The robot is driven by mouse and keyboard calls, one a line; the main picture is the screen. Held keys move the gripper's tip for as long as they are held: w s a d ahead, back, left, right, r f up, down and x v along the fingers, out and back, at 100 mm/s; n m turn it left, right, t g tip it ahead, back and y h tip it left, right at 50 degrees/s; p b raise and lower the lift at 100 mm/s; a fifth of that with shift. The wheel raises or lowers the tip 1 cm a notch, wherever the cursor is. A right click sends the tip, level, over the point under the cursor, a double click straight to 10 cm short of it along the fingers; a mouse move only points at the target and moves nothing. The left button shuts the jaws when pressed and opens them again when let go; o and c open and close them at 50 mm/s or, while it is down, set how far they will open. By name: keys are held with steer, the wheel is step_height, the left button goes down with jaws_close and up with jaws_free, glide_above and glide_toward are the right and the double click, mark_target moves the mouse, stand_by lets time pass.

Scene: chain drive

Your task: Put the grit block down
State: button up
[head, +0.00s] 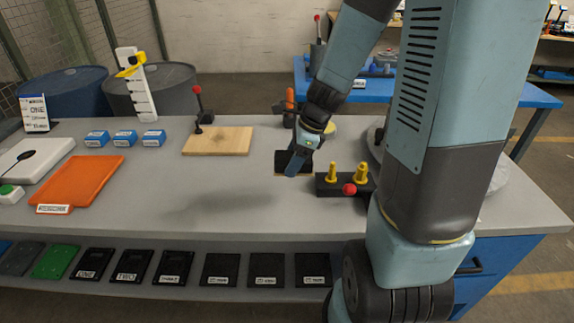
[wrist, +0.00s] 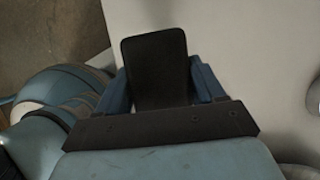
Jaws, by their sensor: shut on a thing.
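The grit block is a dark, flat block with rounded corners in the wrist view (wrist: 156,60). My gripper (wrist: 157,82) is shut on it, with a blue finger at each side. In the head view my gripper (head: 297,160) is over the grey bench top, and the dark grit block (head: 283,163) shows beside the fingers. A thin tan edge shows along its lower side. I cannot tell from these views whether the block touches the bench.
A black fixture with yellow pegs and a red knob (head: 348,189) stands close to the right of my gripper. A wooden board (head: 218,141) with a red-knobbed lever lies to the left. An orange tray (head: 80,183) is farther left. The front middle of the bench (head: 230,205) is clear.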

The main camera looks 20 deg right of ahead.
steer(key=w+d+f, duration=0.1)
steer(key=w+f, duration=0.2)
steer(key=w, duration=0.1)
steer(key=w+d+f, duration=0.1)
steer(key=w+f, duration=0.2)
steer(key=w, duration=0.1)
steer(key=w+f, duration=0.3)
steer(key=w, duration=0.2)
steer(key=shift+d, duration=0.4)
steer(key=shift+w+f, duration=0.3)
steer(key=shift+f, duration=1.7)
steer(key=o, duration=1)
steer(key=shift+d, duration=0.1)
